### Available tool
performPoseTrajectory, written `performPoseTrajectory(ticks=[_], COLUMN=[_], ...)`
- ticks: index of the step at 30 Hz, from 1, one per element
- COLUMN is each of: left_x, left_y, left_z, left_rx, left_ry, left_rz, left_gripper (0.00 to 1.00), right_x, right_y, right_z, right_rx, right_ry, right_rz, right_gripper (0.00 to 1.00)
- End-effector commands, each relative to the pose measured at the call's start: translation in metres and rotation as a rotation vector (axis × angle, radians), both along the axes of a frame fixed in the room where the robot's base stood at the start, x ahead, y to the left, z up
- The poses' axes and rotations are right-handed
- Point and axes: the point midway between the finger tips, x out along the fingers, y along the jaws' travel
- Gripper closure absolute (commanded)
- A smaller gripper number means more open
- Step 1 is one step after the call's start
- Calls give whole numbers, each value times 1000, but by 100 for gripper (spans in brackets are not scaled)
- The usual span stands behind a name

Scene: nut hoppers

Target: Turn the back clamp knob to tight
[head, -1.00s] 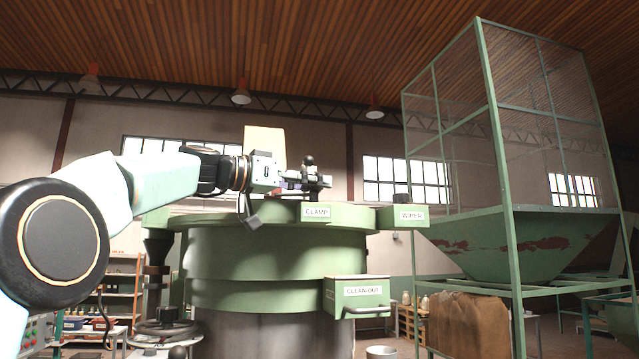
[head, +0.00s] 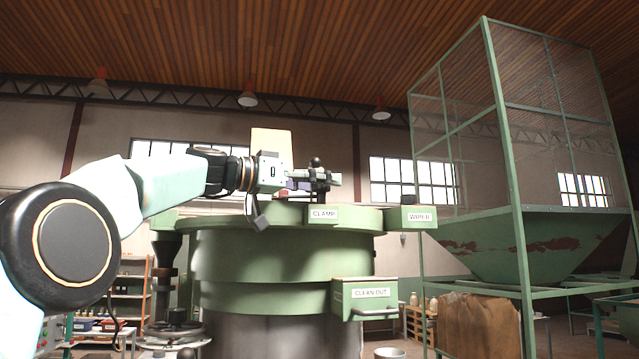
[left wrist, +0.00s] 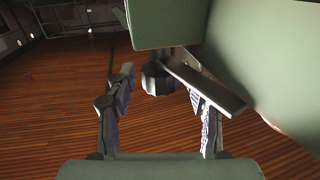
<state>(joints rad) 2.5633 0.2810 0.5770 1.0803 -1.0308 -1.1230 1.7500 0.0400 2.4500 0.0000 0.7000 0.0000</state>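My left gripper (head: 318,179) is over the top of the green machine (head: 270,258), above and behind the plate marked CLAMP (head: 323,213). A black ball shape (head: 315,162) shows just above the fingers in the head view; I cannot tell whether it is part of a knob. In the left wrist view my left gripper (left wrist: 163,90) is open, its two fingers apart. A dark knob (left wrist: 157,77) lies between and beyond them, beside a pale flat bar (left wrist: 205,85). I cannot tell whether the fingers touch it. My right gripper is in neither view.
A plate marked WIPER (head: 419,217) with a dark knob (head: 408,199) stands to the right. Below is a CLEAN OUT box (head: 368,293) with a handle. A caged green hopper (head: 520,245) stands at right. A handwheel (head: 173,330) is at lower left.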

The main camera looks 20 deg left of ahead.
Motion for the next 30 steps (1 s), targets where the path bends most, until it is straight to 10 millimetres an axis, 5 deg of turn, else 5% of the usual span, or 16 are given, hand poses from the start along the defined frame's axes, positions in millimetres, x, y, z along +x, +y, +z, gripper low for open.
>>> performPoseTrajectory(ticks=[14, 30], left_x=[-9, -78], left_y=[9, 71], left_z=[-2, -2], left_rx=[1, 0], left_ry=[4, 1], left_rz=[0, -1], left_gripper=[45, 45], right_x=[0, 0], right_y=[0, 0], right_z=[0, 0], right_rx=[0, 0], right_ry=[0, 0], right_rz=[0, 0], right_gripper=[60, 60])
